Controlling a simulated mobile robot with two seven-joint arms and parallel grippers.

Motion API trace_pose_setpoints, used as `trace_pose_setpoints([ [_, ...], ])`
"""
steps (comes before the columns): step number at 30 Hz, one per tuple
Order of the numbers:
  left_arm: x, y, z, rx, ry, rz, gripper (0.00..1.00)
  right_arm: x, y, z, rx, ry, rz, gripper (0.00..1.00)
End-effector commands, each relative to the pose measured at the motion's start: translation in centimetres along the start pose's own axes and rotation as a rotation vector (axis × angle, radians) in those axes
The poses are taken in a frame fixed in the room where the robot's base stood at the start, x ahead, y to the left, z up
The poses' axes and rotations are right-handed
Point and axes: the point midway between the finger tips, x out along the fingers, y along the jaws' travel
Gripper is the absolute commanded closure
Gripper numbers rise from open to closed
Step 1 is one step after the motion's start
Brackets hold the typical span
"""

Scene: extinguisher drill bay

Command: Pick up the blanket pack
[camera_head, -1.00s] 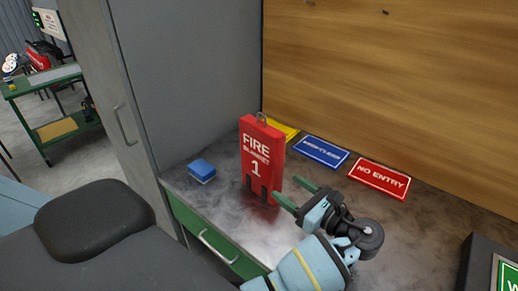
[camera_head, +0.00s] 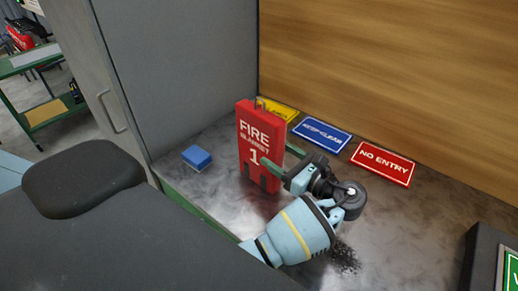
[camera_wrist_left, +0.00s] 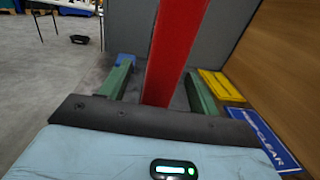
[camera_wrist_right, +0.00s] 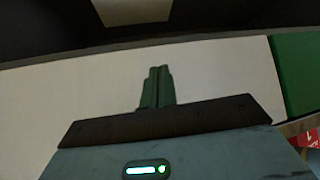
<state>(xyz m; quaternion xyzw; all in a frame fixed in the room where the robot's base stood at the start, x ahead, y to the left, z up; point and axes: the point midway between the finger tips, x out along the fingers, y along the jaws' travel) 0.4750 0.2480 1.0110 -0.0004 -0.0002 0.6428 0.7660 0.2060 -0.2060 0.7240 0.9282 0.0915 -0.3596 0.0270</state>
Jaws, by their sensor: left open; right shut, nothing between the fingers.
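The blanket pack (camera_head: 254,135) is a red upright slab with white "FIRE BLANKET 1" lettering and a loop on top. It stands on the dark worktop. My left gripper (camera_head: 280,160) reaches it from the right, open, with one green finger across the front and the other partly hidden behind it. In the left wrist view the pack (camera_wrist_left: 175,45) rises between the two spread fingers, with visible gaps. My right gripper (camera_wrist_right: 158,72) is shut and empty in its own wrist view, in front of a pale surface; the head view does not show it.
A blue block (camera_head: 197,157) lies left of the pack. A yellow sign (camera_head: 280,109), a blue "KEEP CLEAR" sign (camera_head: 322,135) and a red "NO ENTRY" sign (camera_head: 383,162) lie along the wooden back panel (camera_head: 400,70). A grey cabinet wall (camera_head: 180,70) stands at left.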

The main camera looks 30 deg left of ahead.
Motion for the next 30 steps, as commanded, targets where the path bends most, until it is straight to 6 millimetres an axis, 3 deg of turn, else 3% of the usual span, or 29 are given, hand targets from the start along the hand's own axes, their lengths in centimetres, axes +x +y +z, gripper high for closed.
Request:
trace_pose_setpoints([
  [7, 0.8, 0.0, 0.1, 0.000, -0.001, -0.001, 0.38, 0.0, 0.0, -0.2, -0.002, 0.004, 0.001, 1.00],
  [18, 5.2, -0.2, 0.5, 0.000, -0.001, -0.001, 0.38, 0.0, 0.2, -1.3, -0.007, 0.025, 0.004, 1.00],
  [24, 5.3, -0.2, 0.3, 0.002, 0.000, -0.001, 0.38, 0.0, 0.2, -1.1, -0.007, 0.023, 0.004, 1.00],
  [30, 5.3, -0.2, 0.3, 0.002, 0.000, -0.001, 0.62, 0.0, 0.3, -1.1, -0.008, 0.022, 0.004, 1.00],
])
